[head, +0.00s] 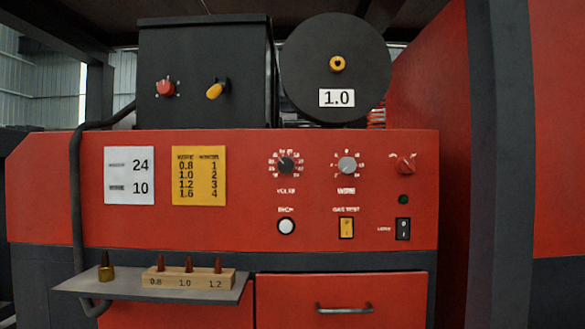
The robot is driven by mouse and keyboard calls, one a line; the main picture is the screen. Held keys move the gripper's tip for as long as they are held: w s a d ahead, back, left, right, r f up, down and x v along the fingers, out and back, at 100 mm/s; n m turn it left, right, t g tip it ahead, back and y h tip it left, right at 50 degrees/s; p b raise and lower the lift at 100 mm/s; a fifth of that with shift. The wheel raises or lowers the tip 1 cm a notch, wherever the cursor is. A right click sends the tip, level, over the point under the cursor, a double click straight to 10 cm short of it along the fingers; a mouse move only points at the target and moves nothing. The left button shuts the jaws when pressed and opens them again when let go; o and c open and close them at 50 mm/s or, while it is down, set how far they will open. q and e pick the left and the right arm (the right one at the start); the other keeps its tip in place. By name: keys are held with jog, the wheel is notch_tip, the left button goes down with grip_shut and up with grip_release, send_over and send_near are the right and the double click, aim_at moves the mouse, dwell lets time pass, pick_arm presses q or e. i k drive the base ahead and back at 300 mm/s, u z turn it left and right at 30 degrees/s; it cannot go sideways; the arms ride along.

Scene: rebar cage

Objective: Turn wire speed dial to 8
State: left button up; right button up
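The wire speed dial (347,166) is a round grey knob on the red front panel, with a ring of white marks around it and a label under it that looks like "WIRE". Its marks are too small to tell which number it points at. A white card (129,176) at the left of the panel reads 24 on its upper line and 10 on its lower line. Neither of my grippers is in the head view, and nothing touches the dial.
A dark volts knob (286,165) sits left of the dial and a red knob (403,164) right. Below are a white button (286,227), a yellow switch (346,228) and a black switch (403,229). A shelf (75,285) with a wooden tip block (188,280) juts out lower left.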

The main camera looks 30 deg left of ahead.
aim_at(346, 165)
jog(key=k, duration=1.3)
jog(key=u, duration=0.5)
jog(key=i, duration=1.6)
jog(key=z, duration=0.6)
